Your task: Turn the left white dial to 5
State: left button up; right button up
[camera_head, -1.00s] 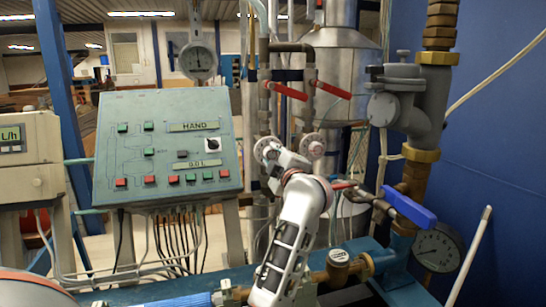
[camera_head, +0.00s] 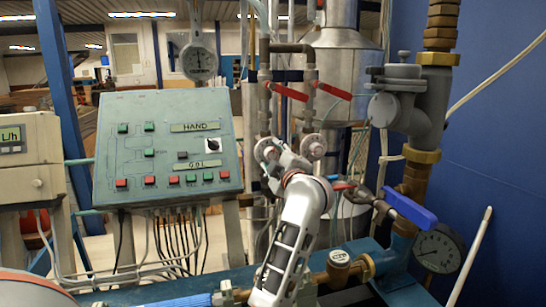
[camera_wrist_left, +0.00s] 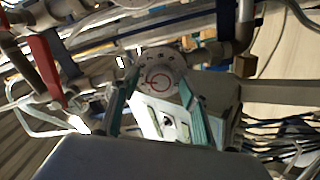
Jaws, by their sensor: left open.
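The left white dial (camera_head: 266,149) is a small round white knob on the pipework right of the control panel. My left gripper (camera_head: 268,162) is at this dial and partly covers it. In the left wrist view the dial (camera_wrist_left: 160,80) shows its face with a red mark and dark marks around the rim. The open green-edged fingers of my left gripper (camera_wrist_left: 158,88) lie on either side of it; whether they touch it I cannot tell. The right white dial (camera_head: 313,147) sits beside it, uncovered. My right gripper is not in view.
Red-handled valves (camera_head: 290,91) sit just above the dials. A blue-handled valve (camera_head: 410,207) is at the right. The control panel (camera_head: 115,165) with buttons stands to the left. A pressure gauge (camera_head: 438,250) is at the lower right.

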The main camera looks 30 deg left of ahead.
pick_arm(q)
jog(key=v, duration=0.7)
jog(key=shift+s+d, duration=0.15)
dwell(0.4)
